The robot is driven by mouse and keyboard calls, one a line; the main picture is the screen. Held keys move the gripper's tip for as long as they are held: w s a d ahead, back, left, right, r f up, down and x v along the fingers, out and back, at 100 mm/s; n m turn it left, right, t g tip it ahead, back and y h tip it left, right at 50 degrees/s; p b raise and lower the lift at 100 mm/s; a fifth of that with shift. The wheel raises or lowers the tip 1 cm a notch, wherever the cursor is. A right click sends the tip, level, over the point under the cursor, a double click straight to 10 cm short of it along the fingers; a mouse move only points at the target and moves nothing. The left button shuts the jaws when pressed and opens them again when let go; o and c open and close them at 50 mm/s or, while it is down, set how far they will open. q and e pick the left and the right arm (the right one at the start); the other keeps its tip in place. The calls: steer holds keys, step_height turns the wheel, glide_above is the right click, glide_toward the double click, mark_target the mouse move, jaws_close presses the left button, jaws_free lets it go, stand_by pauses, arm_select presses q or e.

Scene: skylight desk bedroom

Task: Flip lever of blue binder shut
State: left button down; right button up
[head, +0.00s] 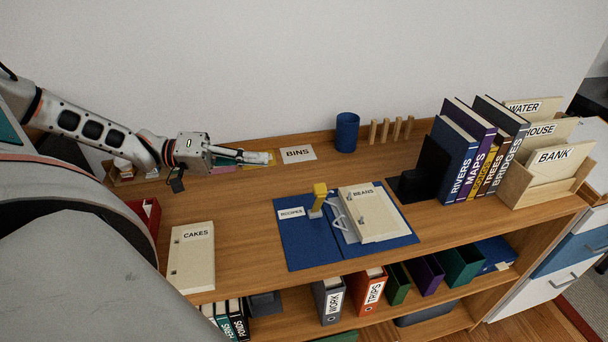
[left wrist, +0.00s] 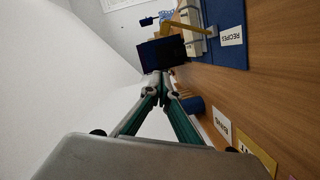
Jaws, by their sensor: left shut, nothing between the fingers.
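The blue binder (head: 300,245) lies open on the desk, with a RECIPES label on its left cover. It also shows in the left wrist view (left wrist: 232,15). Its lever (head: 319,195) has a yellow end and stands up beside the metal rings (head: 342,218); it also shows in the left wrist view (left wrist: 187,27). A cream BEANS stack (head: 377,220) lies on the right cover. My left gripper (head: 270,158) is shut and empty, behind and left of the binder, apart from the lever. Its closed fingers also show in the left wrist view (left wrist: 159,80). My right gripper is out of view.
A BINS card (head: 298,154) lies near my left fingertips. A blue cup (head: 347,132) stands at the back. Upright books (head: 455,158) and a wooden file box (head: 530,185) are at the right. A CAKES stack (head: 191,262) lies front left. Bare desk lies left of the binder.

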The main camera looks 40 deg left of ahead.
mark_target(317, 198)
arm_select(q)
steer(key=w+d+f+b, duration=0.2)
steer(key=w+d+b, duration=0.1)
steer(key=d, duration=0.7)
steer(key=shift+w+d+f+b, duration=0.35)
steer(key=shift+f+b, duration=0.05)
steer(key=shift+b, duration=0.05)
stand_by(0.5)
